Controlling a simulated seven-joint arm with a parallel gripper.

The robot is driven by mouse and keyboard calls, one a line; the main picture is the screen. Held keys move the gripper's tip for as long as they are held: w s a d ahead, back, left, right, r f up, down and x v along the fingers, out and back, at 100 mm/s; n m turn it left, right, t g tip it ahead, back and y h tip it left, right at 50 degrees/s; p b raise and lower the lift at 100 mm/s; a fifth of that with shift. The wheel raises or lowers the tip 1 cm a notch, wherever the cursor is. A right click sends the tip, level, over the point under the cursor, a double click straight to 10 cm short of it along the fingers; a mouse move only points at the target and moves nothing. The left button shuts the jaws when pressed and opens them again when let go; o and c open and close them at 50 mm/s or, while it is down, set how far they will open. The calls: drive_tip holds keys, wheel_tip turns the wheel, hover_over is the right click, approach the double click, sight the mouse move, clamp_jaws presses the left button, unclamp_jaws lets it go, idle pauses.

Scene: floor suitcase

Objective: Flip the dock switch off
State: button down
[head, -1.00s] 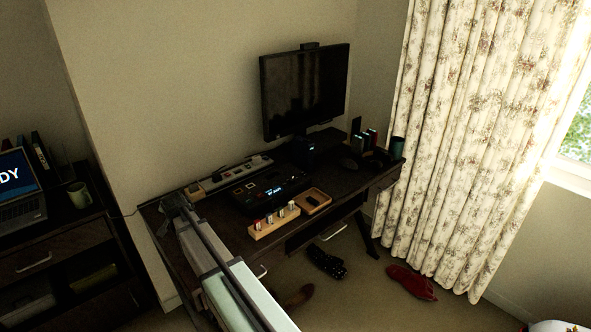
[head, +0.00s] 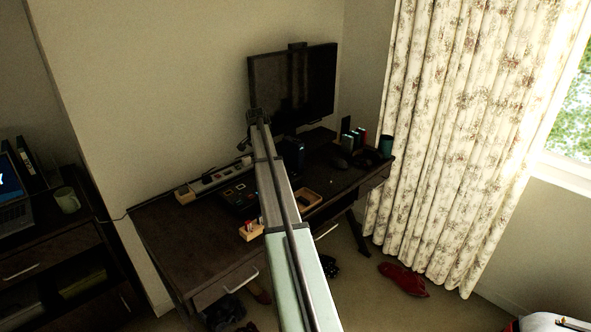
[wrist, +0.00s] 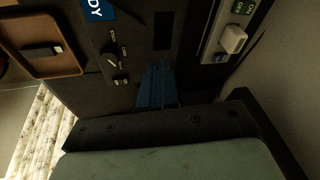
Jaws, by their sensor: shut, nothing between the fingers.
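A black control panel (head: 236,190) lies on the dark desk, partly behind my arm in the head view. The wrist view shows this panel (wrist: 138,62) with a knob, a lit display and small labels. Beside it runs a pale strip (head: 213,179) along the wall. The head view shows my gripper (head: 243,146) small and dark.
A monitor (head: 292,88) stands at the back of the desk. A wooden tray (head: 308,198) and a wooden block (head: 250,232) with small sticks lie toward the front. A mug (head: 386,146) stands at the right end. The desk's left part is clear.

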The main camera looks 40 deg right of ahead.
sight(294, 174)
drive_tip(key=s+d+r+m+g+y, duration=0.1)
drive_tip(key=s+d+r, duration=0.2)
drive_tip(key=d, duration=0.3)
drive_tip(key=s+d+r+m+g+y, duration=0.1)
drive_tip(key=s+d+r, duration=0.2)
drive_tip(key=d, duration=0.3)
drive_tip(key=shift+s+y, duration=0.3)
drive_tip(key=shift+s, duration=0.15)
drive_tip(key=shift+f, duration=0.15)
wheel_tip(294, 174, down, 14)
drive_tip(key=shift+r, duration=0.1)
